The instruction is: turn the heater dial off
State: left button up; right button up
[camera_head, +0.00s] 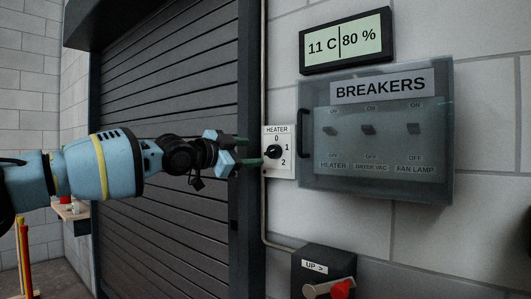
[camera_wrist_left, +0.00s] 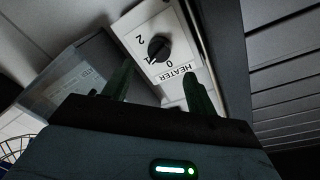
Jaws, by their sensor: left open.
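The heater dial (camera_head: 273,152) is a black knob on a white plate marked HEATER (camera_head: 278,172), with 0, 1 and 2 around it. It also shows in the left wrist view as a round black knob (camera_wrist_left: 159,48). The knob seems to be turned toward 1, but its pointer is too small to be sure. My left gripper (camera_head: 246,153) is open, its two green fingers pointing at the plate, just left of the dial. In the left wrist view the knob lies beyond and between the fingertips (camera_wrist_left: 158,73), apart from them. My right gripper is not in view.
A clear-covered breaker box (camera_head: 376,180) with several switches stands out right of the dial. A display (camera_head: 346,41) reading 11 C and 80 % hangs above it. A red-handled UP switch (camera_head: 329,289) is below. A dark roller shutter (camera_head: 165,85) lies behind my arm.

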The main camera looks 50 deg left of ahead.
aim_at(268, 152)
pick_arm(q)
jog(key=shift+w+p, duration=0.4)
jog(key=shift+w, duration=1.1)
jog(key=shift+w+p, duration=0.55)
jog(key=shift+w, duration=1.35)
jog(key=shift+c, duration=0.4)
jog(key=c, duration=0.9)
jog(key=shift+f, duration=0.1)
